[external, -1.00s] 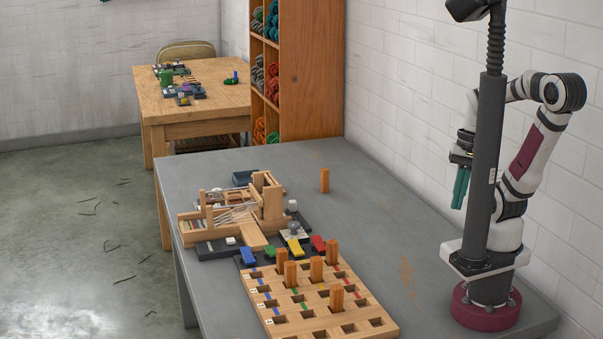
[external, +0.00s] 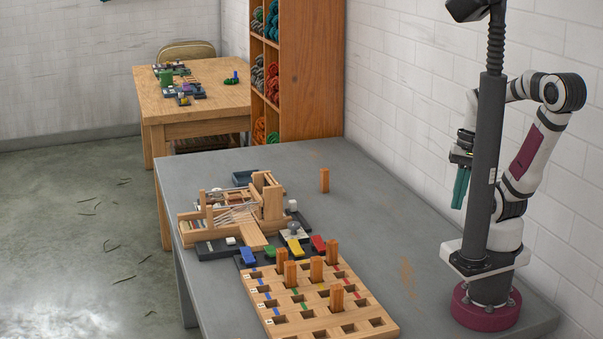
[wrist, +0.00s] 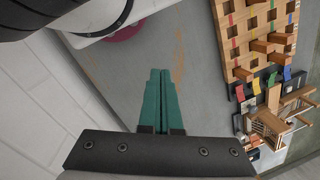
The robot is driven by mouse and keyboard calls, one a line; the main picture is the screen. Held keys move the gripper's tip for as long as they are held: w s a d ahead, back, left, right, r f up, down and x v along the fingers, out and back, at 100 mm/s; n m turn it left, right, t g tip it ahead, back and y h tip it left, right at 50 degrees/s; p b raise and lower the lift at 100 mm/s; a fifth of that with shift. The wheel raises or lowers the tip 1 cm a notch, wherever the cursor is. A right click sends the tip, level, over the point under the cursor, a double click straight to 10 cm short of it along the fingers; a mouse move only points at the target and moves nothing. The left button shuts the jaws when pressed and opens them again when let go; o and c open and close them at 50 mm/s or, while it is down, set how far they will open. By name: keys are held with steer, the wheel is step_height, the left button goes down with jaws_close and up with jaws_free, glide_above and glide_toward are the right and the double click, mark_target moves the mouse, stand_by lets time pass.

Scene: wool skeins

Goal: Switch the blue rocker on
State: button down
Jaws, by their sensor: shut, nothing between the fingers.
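The blue rocker (external: 248,254) is at the left end of a row of coloured rockers behind the wooden peg board. A blue rocker also shows small in the wrist view (wrist: 287,73). Which way it is tipped is too small to tell. My gripper (external: 460,188) has green fingers. It hangs in the air to the right of the rockers, over the right side of the grey table, well apart from them. In the wrist view my gripper (wrist: 160,75) has its fingers together and nothing between them.
The slotted wooden board (external: 372,312) with several upright pegs stands in front of the rockers. A small wooden loom (external: 268,196) is behind them. A lone wooden peg (external: 324,180) stands at the back. The grey table (external: 380,230) is clear between board and arm. A dark post stands before my arm.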

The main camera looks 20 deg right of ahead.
steer(key=w+d+r+n+t+h, duration=0.15)
steer(key=w+n+t+h, duration=0.35)
steer(key=w, duration=1.5)
steer(key=w+a+n+t+y, duration=0.4)
steer(key=w+a+n, duration=0.4)
steer(key=w+a, duration=0.2)
steer(key=w+a+f+n+y, duration=0.25)
steer(key=a+n+y, duration=0.25)
steer(key=a, duration=0.8)
steer(key=s+a+f+n+g+y, duration=0.1)
steer(key=s+a+f+n+g, duration=0.2)
steer(key=a, duration=0.3)
steer(key=s+a+f+n+g+y, duration=0.2)
steer(key=s+a+f+n+g, duration=0.1)
steer(key=a, duration=0.3)
steer(key=shift+s+a+f+n, duration=0.25)
steer(key=shift+s+a+n, duration=0.15)
steer(key=shift+s+n, duration=0.35)
steer(key=shift+s, duration=0.1)
